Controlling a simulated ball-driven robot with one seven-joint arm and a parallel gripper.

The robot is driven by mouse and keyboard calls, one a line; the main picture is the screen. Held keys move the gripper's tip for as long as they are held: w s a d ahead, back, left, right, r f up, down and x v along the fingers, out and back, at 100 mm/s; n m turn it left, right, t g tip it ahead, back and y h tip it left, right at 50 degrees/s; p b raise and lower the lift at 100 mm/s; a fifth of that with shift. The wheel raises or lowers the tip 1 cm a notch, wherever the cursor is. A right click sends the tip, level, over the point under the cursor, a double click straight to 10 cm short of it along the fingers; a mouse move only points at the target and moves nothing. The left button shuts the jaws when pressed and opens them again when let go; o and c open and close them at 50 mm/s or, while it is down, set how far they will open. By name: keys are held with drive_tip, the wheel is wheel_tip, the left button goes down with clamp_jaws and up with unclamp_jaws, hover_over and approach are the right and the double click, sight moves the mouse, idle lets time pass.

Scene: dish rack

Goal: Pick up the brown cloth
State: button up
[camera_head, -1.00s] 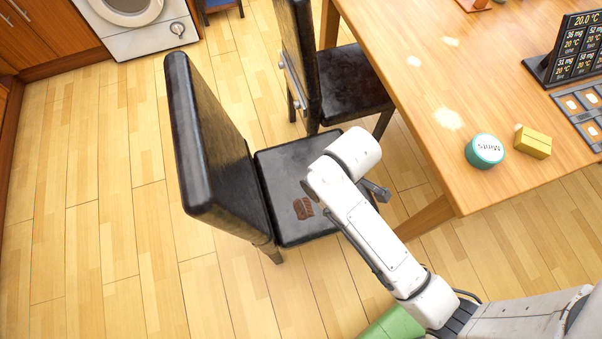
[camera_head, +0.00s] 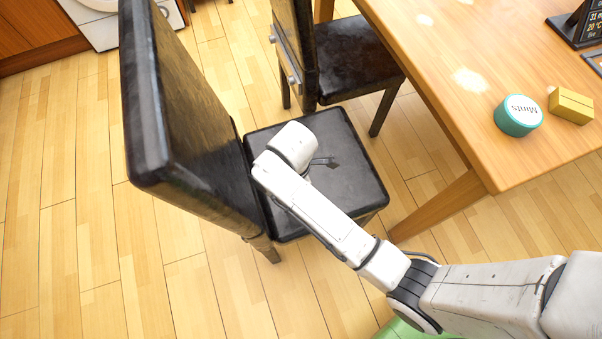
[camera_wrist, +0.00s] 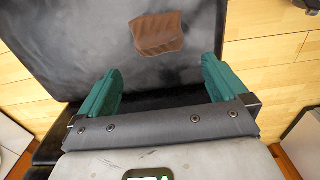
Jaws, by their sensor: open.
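The brown cloth (camera_wrist: 157,33) lies flat on the black chair seat (camera_wrist: 55,55) in the wrist view, a small folded-looking patch. In the head view my arm covers the cloth, while the seat (camera_head: 345,180) shows around the arm. My gripper (camera_wrist: 160,80) is open, with its two green fingers spread wide and nothing between them. In the wrist view the cloth is beyond the fingertips, roughly centred between them. The exact height of the gripper above the seat is hard to tell.
The chair's tall backrest (camera_head: 185,120) stands left of my arm. A second black chair (camera_head: 350,60) is behind. The wooden table (camera_head: 445,60) at the right carries a teal Mints tin (camera_head: 518,117) and a yellow block (camera_head: 571,106). Floor at the left is clear.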

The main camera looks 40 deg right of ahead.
drive_tip(key=shift+d+f+b, duration=0.15)
drive_tip(key=shift+f+b, duration=0.85)
drive_tip(key=shift+f, duration=2.1)
drive_tip(key=c, duration=1.1)
